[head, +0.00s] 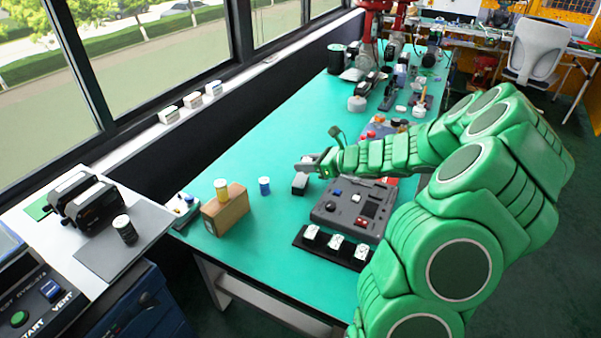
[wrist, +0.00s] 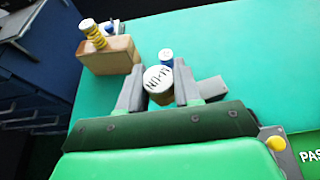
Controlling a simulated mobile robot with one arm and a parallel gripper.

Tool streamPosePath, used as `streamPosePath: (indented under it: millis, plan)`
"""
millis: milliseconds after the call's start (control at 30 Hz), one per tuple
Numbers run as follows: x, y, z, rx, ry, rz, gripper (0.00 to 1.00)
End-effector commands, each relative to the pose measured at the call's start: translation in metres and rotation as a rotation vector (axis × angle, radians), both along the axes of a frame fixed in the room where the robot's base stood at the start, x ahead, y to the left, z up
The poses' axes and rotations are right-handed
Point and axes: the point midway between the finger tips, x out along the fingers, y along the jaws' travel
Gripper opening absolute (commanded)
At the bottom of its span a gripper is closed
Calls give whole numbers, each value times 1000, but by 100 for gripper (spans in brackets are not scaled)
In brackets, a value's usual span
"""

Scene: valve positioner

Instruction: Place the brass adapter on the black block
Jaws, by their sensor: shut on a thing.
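My gripper (wrist: 160,88) is shut on a short round piece (wrist: 159,86) with a brownish, brass-like side and a white top bearing dark lettering. I take it to be the brass adapter. In the head view my gripper (head: 312,165) is over the teal table, and the held piece is hard to make out there. A small dark block with a paler top (head: 300,184) stands just below the gripper in that view. A grey block (wrist: 208,91) shows beside the right finger in the wrist view; it may be the same block.
A tan box (head: 226,209) with a yellow cylinder (head: 221,188) on top stands left of a blue-and-white cylinder (head: 265,186). A grey control panel (head: 350,208) and a black rack with several white-faced pieces (head: 335,246) are near the front edge. Bare teal table lies behind the box.

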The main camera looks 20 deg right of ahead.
Motion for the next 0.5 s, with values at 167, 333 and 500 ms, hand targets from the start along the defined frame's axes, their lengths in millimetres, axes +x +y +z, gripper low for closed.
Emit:
streamPosePath:
  millis: [167, 333, 500]
  plan:
    - [24, -2, -12, -1, 1, 3, 3]
    - [45, -6, -21, 1, 1, 3, 3]
    - [62, -9, -35, 0, 1, 2, 3]
